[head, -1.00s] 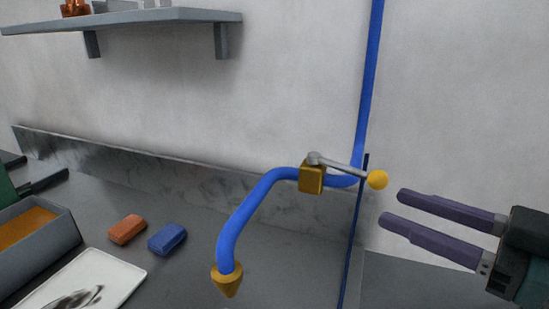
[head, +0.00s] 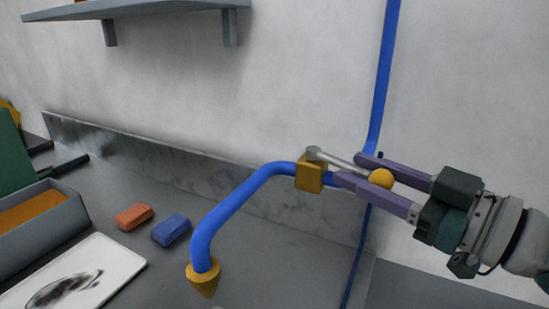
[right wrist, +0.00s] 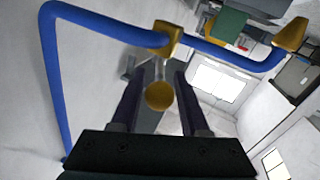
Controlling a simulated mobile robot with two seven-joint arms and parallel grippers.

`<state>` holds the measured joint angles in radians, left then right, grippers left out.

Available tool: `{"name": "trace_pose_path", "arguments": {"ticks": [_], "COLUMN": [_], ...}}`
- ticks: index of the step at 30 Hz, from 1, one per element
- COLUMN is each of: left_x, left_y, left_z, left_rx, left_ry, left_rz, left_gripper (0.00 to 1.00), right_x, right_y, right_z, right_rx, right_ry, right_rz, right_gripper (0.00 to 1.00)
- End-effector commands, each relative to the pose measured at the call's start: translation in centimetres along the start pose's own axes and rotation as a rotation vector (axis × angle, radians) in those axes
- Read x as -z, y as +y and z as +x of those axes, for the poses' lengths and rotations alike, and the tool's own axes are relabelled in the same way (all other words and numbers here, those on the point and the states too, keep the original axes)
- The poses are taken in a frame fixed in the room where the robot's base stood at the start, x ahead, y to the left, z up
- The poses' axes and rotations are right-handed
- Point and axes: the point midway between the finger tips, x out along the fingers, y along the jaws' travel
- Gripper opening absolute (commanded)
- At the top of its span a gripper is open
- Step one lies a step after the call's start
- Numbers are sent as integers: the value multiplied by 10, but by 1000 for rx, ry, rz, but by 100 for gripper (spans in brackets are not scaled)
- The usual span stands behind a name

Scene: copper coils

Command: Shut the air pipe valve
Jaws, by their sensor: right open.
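The air pipe (head: 232,208) is blue, with a brass cone nozzle (head: 203,279) at its lower left end. The valve is a brass block (head: 310,176) on the pipe. Its grey lever (head: 340,161) points right and ends in a yellow knob (head: 381,179). My right gripper (head: 352,168) is open, with its purple fingers on either side of the lever and knob. In the right wrist view the knob (right wrist: 160,96) sits between the fingers (right wrist: 158,80), and the valve block (right wrist: 168,38) lies beyond the tips. I cannot tell whether the fingers touch the lever. My left gripper shows in neither view.
An orange block (head: 134,217) and a blue block (head: 171,230) lie on the grey bench. A white tray (head: 118,255) with a dark smear and a grey bin (head: 70,216) are at left. A shelf (head: 170,10) hangs on the wall above.

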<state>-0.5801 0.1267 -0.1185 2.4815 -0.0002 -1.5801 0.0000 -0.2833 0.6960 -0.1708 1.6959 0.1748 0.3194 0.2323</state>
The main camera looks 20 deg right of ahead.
Motion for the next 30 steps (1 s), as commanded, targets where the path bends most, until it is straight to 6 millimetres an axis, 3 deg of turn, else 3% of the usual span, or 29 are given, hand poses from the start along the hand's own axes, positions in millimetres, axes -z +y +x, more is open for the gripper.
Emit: {"name": "trace_pose_path", "arguments": {"ticks": [11,23,30], "left_x": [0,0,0], "left_y": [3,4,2], "left_z": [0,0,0], "left_rx": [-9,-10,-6], "left_ry": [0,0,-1], "left_rz": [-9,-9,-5], "left_gripper": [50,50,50], "right_x": [0,0,0], "right_y": [0,0,0], "right_z": [6,6,6], "right_rx": [1,1,1], "right_ry": [-1,0,0], "right_rz": [0,0,0], "right_gripper": [45,1,0]}}
